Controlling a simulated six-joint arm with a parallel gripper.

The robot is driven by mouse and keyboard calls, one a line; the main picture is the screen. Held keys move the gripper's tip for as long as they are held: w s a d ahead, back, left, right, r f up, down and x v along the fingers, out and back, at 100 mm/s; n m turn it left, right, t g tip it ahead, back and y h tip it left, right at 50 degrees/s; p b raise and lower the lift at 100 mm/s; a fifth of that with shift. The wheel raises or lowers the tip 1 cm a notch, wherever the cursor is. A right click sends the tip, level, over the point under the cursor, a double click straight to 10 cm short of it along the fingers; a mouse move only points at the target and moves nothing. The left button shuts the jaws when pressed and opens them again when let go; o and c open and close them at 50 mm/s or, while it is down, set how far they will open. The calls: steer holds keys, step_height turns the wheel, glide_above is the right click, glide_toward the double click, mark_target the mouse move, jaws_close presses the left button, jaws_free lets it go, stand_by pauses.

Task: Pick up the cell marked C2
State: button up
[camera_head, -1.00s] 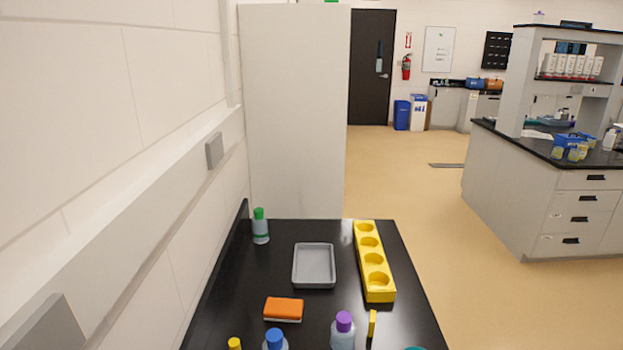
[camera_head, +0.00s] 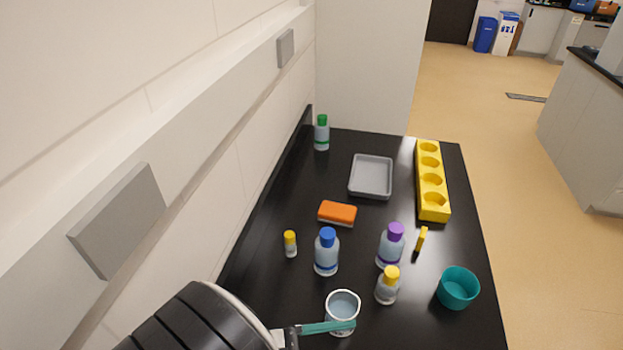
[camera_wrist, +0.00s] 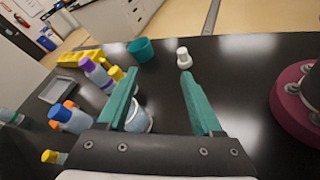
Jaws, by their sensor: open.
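No C2 mark is readable in either view, so I cannot tell which thing is the cell. The yellow block (camera_head: 432,180) with several round wells lies at the right back of the black table; its wells look empty. A small yellow piece (camera_head: 421,239) lies in front of it. A small white piece (camera_wrist: 184,57) stands on the table in the wrist view. My gripper (camera_wrist: 161,74) is open, with nothing between its teal fingertips. In the head view a teal finger (camera_head: 326,327) crosses the clear cup (camera_head: 342,304); I cannot tell if they touch.
Blue-capped (camera_head: 326,255), purple-capped (camera_head: 390,248) and yellow-capped bottles (camera_head: 387,287) crowd the middle. A teal cup (camera_head: 458,289) stands at right, a grey tray (camera_head: 371,177) and green-capped bottle (camera_head: 321,134) farther back. An orange sponge (camera_head: 338,213) lies between. The wall borders the left.

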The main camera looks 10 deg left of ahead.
steer(key=s+a+f+n+t+y, duration=0.2)
steer(key=a+f+n+t+y, duration=0.1)
steer(key=a+n, duration=0.2)
steer(key=s+a+f+n+t+y, duration=0.1)
steer(key=a+f+n+t+y, duration=0.2)
steer(key=a+n+t+y, duration=0.1)
steer(key=s+a+f+n+t+y, duration=0.2)
steer(key=a+f+n+t+y, duration=0.1)
steer(key=a+n, duration=0.3)
steer(key=shift+s+a+f+n+t+y, duration=0.15)
steer(key=shift+a+f+n+t+y, duration=0.1)
steer(key=shift+a, duration=0.35)
steer(key=shift+s+a+f+n+t+y, duration=0.15)
steer(key=shift+a+f+y, duration=0.1)
steer(key=shift+a, duration=0.3)
steer(key=shift+s+f+n+y, duration=0.15)
steer(key=shift+f+n+y, duration=0.2)
steer(key=shift+f, duration=0.4)
steer(key=shift+w+f+n, duration=0.2)
steer(key=shift+w+n, duration=0.05)
steer(key=shift+w, duration=0.05)
steer(key=w, duration=0.6)
steer(key=shift+w+d+r, duration=0.1)
steer(key=shift+w+r, duration=0.2)
steer(key=shift+w, duration=0.1)
jaws_close()
